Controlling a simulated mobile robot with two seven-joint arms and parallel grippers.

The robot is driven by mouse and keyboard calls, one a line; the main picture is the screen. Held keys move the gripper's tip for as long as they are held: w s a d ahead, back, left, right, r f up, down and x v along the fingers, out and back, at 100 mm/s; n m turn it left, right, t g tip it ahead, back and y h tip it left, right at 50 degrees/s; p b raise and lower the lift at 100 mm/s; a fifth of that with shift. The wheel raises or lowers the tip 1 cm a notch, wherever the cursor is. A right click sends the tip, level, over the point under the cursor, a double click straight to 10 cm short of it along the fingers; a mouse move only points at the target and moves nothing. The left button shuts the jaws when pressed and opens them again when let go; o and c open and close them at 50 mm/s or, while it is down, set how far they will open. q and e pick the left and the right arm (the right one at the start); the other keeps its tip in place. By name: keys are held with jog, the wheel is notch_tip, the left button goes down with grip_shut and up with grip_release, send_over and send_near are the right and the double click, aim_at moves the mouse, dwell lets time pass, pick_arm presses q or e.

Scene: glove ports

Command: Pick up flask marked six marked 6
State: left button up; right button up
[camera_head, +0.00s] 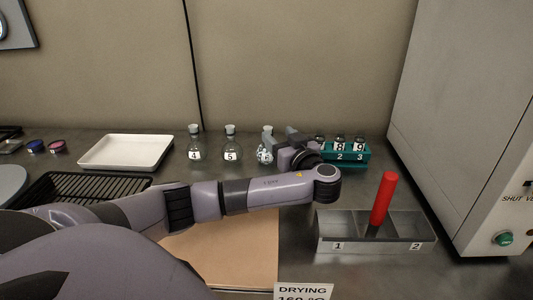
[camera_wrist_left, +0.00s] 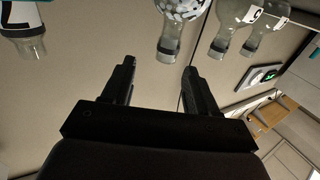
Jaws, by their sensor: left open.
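The third round flask (camera_head: 267,128), with a pale stopper, stands at the back right of the flasks marked 4 (camera_head: 194,146) and 5 (camera_head: 231,147). My left gripper (camera_head: 279,143) is beside it and covers part of it; its label is not clearly readable. In the left wrist view, which looks upside down, this flask (camera_wrist_left: 182,9) has a speckled body. Its neck lies just beyond the open, empty fingertips of my left gripper (camera_wrist_left: 159,67), roughly in line with the gap. My right gripper is not in view.
A teal rack (camera_head: 344,157) with small numbered vessels stands right of the gripper. A white tray (camera_head: 125,151) and black wire rack (camera_head: 85,187) lie left. A white cabinet (camera_head: 465,110) bounds the right.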

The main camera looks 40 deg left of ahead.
aim_at(270, 131)
pick_arm(q)
jog(key=x, duration=0.2)
jog(key=s+x, duration=0.1)
jog(key=x, duration=0.1)
jog(key=shift+w+a+p, duration=0.2)
jog(key=shift+a+p, duration=0.1)
jog(key=shift+a, duration=0.25)
jog(key=shift+w+a+f, duration=0.1)
jog(key=shift+w+a, duration=0.15)
jog(key=shift+a, duration=0.15)
grip_shut()
